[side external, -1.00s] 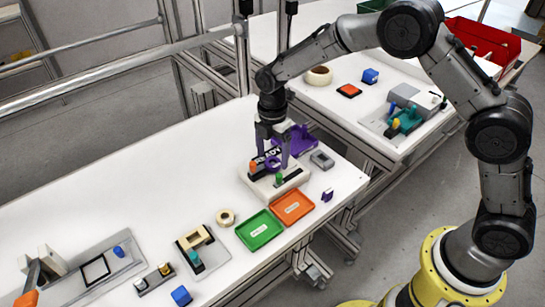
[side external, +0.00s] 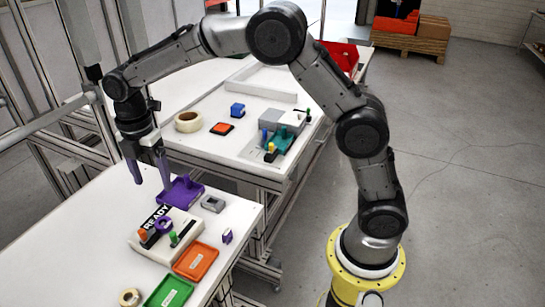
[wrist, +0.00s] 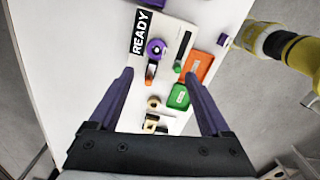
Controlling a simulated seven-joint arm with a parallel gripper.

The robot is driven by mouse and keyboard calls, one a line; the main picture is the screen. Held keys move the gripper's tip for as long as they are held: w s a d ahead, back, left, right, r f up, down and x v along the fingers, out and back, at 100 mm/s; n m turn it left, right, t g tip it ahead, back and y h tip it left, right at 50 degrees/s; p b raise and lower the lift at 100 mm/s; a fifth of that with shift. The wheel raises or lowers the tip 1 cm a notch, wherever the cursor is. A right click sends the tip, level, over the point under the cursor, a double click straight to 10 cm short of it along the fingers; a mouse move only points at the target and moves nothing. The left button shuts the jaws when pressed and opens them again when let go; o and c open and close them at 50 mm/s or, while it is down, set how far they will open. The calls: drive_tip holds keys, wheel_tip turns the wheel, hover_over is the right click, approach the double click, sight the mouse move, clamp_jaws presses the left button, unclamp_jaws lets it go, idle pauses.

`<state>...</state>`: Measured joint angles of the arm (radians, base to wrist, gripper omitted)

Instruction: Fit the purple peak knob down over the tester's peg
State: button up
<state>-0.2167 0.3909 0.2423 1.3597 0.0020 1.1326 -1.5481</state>
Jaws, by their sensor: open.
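The purple peak knob (side external: 163,224) sits on the cream tester (side external: 150,243), between an orange part (side external: 144,235) and a green one (side external: 174,239). In the wrist view the knob (wrist: 155,48) is a purple ring with a pale middle. The tester's peg cannot be made out apart from the knob, so I cannot tell how far down the knob is. My gripper (side external: 151,184) has long purple fingers, spread wide and empty. It is raised clear of the tester, toward its far side. In the wrist view the gripper (wrist: 159,74) has nothing between its fingertips.
A purple tray-like part (side external: 183,191) and a grey block (side external: 213,204) lie beyond the tester. Orange (side external: 197,261) and green (side external: 169,292) trays lie in front. A small purple piece (side external: 227,236) is near the table edge. A second table holds another fixture (side external: 275,140).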

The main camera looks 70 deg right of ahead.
drive_tip(key=s+d+r+m+t, duration=0.2)
drive_tip(key=s+d+r+m, duration=0.2)
drive_tip(key=s+r+m, duration=0.3)
drive_tip(key=s+d+m+t, duration=0.1)
drive_tip(key=s+d+m, duration=0.2)
drive_tip(key=s, duration=0.9)
drive_tip(key=s+d+r+m+t, duration=0.1)
drive_tip(key=s+d+m+t, duration=0.1)
drive_tip(key=s+m, duration=0.8)
drive_tip(key=shift+s+d, duration=0.7)
drive_tip(key=shift+s, duration=0.2)
drive_tip(key=shift+r, duration=0.15)
